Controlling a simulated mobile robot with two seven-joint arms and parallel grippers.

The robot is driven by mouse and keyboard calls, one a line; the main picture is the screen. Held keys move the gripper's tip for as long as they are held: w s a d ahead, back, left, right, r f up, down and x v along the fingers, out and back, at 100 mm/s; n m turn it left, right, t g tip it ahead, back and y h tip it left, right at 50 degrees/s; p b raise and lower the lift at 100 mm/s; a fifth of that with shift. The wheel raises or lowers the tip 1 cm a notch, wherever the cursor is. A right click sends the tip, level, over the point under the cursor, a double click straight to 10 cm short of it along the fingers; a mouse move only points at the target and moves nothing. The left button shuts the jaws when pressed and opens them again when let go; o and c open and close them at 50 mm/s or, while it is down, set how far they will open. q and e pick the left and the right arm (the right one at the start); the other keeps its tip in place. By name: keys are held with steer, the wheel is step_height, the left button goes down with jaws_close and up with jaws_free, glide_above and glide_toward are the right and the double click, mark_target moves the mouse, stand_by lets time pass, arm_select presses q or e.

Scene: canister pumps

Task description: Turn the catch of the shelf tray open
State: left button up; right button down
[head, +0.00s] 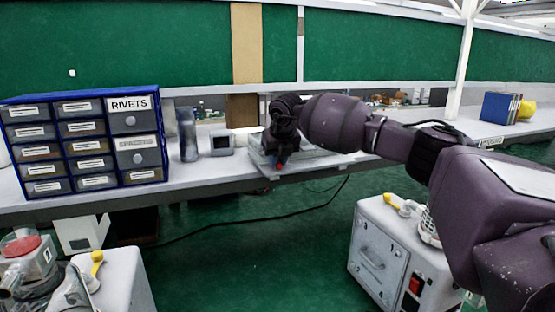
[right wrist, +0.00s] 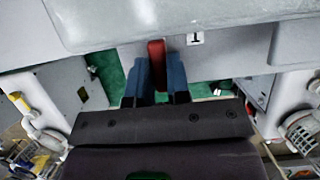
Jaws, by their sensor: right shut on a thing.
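The shelf tray (head: 318,160) is a grey, flat piece at the edge of the long bench, partly hidden behind my right arm. Its red catch (right wrist: 157,60) hangs below the pale tray edge (right wrist: 235,12) in the right wrist view, next to a small label marked "1" (right wrist: 195,39). My right gripper (right wrist: 159,78) has its two blue fingers on either side of the catch and is shut on it. My left gripper is not in view.
A blue drawer cabinet (head: 85,142) labelled RIVETS stands on the bench at left, with a dark canister (head: 187,134) and a small grey device (head: 222,143) beside it. White pump units stand on the green floor, one at right (head: 378,255) and one at lower left (head: 115,280).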

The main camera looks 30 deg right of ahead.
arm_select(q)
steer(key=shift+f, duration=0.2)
arm_select(e)
steer(key=shift+a+m+h+b, duration=0.1)
steer(key=shift+m+h+b, duration=0.3)
steer(key=shift+m+b, duration=0.65)
steer(key=m+h+b, duration=0.1)
steer(key=m, duration=0.2)
steer(key=shift+w+m+g+b, duration=0.1)
steer(key=shift+m+g+b, duration=0.2)
steer(key=shift+g, duration=0.1)
steer(key=shift+a+m+g+h, duration=0.1)
steer(key=shift+m+g+h, duration=0.35)
steer(key=shift+m, duration=0.8)
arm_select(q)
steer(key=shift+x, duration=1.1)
arm_select(e)
steer(key=shift+w+r+m+g+h, duration=0.1)
steer(key=shift+m+g+h, duration=0.35)
steer(key=shift+m, duration=1.35)
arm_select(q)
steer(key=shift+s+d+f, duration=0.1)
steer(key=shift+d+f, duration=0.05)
arm_select(e)
steer(key=c, duration=1.1)
jaws_free()
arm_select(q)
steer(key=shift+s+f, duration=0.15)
